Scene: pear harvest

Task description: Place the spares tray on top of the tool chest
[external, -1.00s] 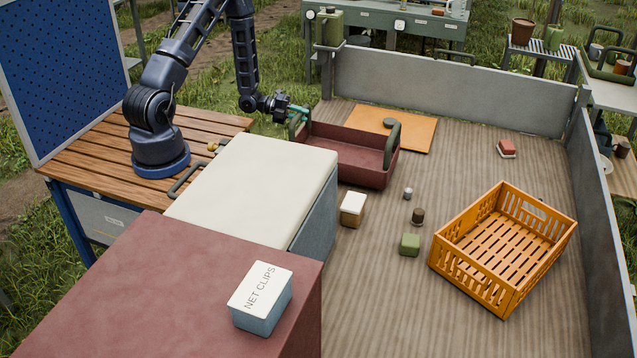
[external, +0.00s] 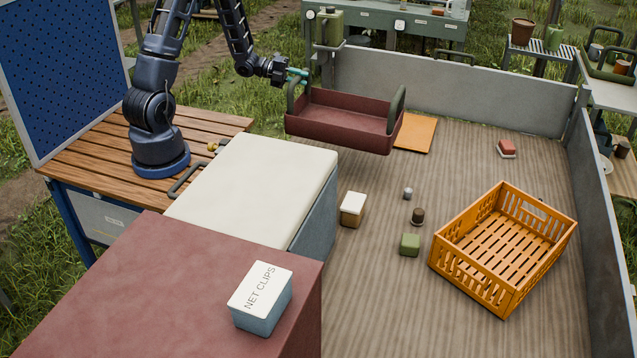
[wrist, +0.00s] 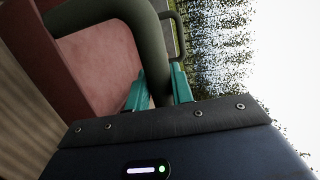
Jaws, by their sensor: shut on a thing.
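The spares tray (external: 340,131) is dark red with a green arched handle at each end. My gripper (external: 297,76) is shut on its left handle and holds the tray raised above the wooden deck, roughly level. In the wrist view the teal fingers of my gripper (wrist: 158,86) sit on both sides of the green handle (wrist: 148,42), with the red tray (wrist: 100,70) at the left. A chest with a cream top and blue-grey side (external: 255,185), probably the tool chest, stands nearer the camera, left of the tray. Its top is bare. The tray is apart from it.
A red block (external: 150,290) beside the chest carries a NET CLIPS box (external: 262,312). An orange crate (external: 478,278), an orange board (external: 415,134) and several small items, including a cream-topped box (external: 352,209), lie on the deck. Grey walls (external: 450,92) edge it.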

